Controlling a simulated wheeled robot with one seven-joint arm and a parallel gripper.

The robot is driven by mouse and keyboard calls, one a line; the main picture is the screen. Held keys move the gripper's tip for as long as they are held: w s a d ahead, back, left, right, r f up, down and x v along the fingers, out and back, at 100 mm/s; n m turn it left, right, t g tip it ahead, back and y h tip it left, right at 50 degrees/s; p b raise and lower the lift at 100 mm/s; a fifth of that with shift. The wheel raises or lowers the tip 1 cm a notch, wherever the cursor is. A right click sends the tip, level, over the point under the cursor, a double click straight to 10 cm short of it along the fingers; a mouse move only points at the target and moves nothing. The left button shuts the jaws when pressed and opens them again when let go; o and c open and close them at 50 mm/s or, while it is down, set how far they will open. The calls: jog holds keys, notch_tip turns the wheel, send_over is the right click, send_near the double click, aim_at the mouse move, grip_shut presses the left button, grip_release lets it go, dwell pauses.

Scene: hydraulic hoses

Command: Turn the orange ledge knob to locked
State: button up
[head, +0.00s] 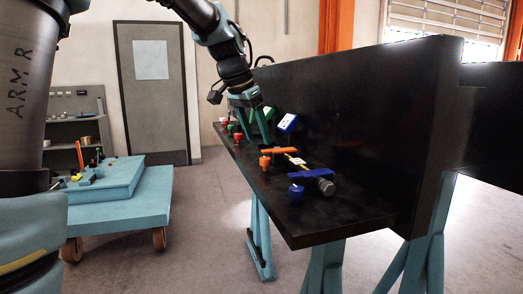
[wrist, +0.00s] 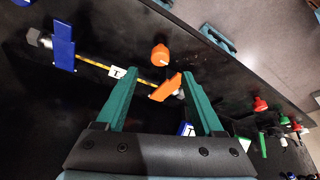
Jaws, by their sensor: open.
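The orange ledge knob (head: 265,162) stands upright on the black ledge. It also shows in the wrist view (wrist: 160,55), just beyond and between my fingertips, with a small pale mark on it. An orange bar (head: 280,150) lies behind it; in the wrist view the bar (wrist: 165,88) is between my fingers. My gripper (head: 255,137) is above the ledge, up and left of the knob in the head view. In the wrist view my gripper (wrist: 160,75) is open, its teal fingers apart and touching nothing that I can see. The knob's locked marking is not readable.
A blue knob (head: 296,192) and a blue bar (head: 311,174) with a grey end sit toward the near ledge end. Red and green knobs and tilted signs (head: 288,122) stand farther along. A tall black panel (head: 350,120) backs the ledge. A teal cart (head: 120,205) stands left.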

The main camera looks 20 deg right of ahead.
jog(key=shift+v, duration=2)
jog(key=shift+a, duration=0.1)
jog(key=a+f+n+y+p, duration=0.1)
jog(key=a+f+n, duration=0.4)
jog(key=a, duration=0.4)
jog(key=a+f+n+y+p, duration=0.1)
jog(key=a+f+n, duration=0.1)
jog(key=a+f, duration=0.6)
jog(key=s+a+f+n+y, duration=0.1)
jog(key=s+a+f+n, duration=0.2)
jog(key=a, duration=0.4)
jog(key=s+a+f+n+y+p, duration=0.1)
jog(key=s+a+f+n, duration=0.2)
jog(key=s+a+f, duration=0.2)
jog(key=s+a, duration=0.1)
jog(key=a, duration=0.2)
jog(key=shift+s+f, duration=0.15)
